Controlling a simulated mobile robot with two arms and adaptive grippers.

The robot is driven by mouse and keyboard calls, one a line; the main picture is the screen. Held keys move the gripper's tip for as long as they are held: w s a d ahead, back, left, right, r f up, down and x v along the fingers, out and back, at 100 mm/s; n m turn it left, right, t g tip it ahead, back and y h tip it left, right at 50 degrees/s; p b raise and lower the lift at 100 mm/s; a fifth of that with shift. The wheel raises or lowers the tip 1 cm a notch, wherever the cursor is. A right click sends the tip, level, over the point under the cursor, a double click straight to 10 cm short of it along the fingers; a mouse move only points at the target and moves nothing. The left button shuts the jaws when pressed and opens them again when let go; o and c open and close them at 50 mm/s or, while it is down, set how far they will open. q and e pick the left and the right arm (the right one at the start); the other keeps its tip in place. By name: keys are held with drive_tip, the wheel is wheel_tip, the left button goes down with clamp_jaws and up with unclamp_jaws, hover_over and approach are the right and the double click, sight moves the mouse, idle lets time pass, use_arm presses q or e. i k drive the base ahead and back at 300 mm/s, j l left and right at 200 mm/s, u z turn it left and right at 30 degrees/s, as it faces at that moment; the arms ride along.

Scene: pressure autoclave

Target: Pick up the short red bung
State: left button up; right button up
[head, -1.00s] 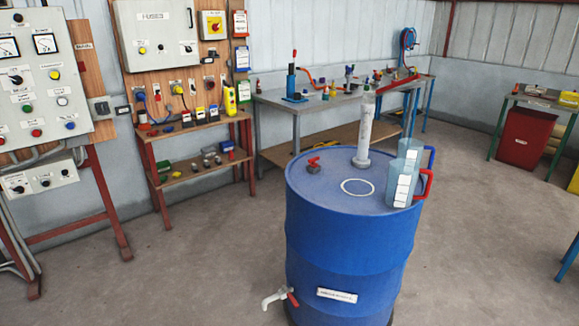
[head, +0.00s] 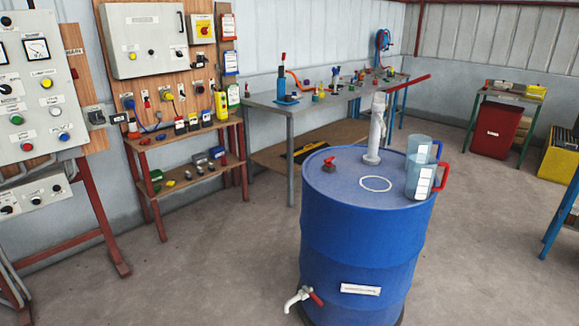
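I cannot pick out the short red bung with certainty. A small fitting with a red top (head: 329,163) stands on the lid of the blue drum (head: 360,235), left of a white ring mark. Several tiny coloured items, some red, stand on the long grey bench (head: 300,103) behind the drum, too small to tell apart. Neither of my grippers is in view.
A red-framed shelf (head: 190,180) and control panel (head: 30,90) stand left. The floor between shelf and drum is clear.

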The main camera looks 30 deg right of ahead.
sight(328, 164)
drive_tip(key=i+j+u, duration=0.15)
drive_tip(key=i+j, duration=0.35)
drive_tip(key=i+j+u, duration=0.1)
drive_tip(key=i+j, duration=0.35)
drive_tip(key=i, duration=0.2)
drive_tip(key=i+j+u, duration=0.15)
drive_tip(key=i+j, duration=0.25)
drive_tip(key=i, duration=0.2)
drive_tip(key=i+l+z, duration=0.2)
drive_tip(key=i+z, duration=0.2)
drive_tip(key=i+l+z, duration=0.1)
drive_tip(key=i+z, duration=0.75)
drive_tip(key=i+j+z, duration=0.2)
drive_tip(key=z, duration=0.2)
drive_tip(key=i+j+z, duration=0.4)
drive_tip(key=i+l, duration=0.05)
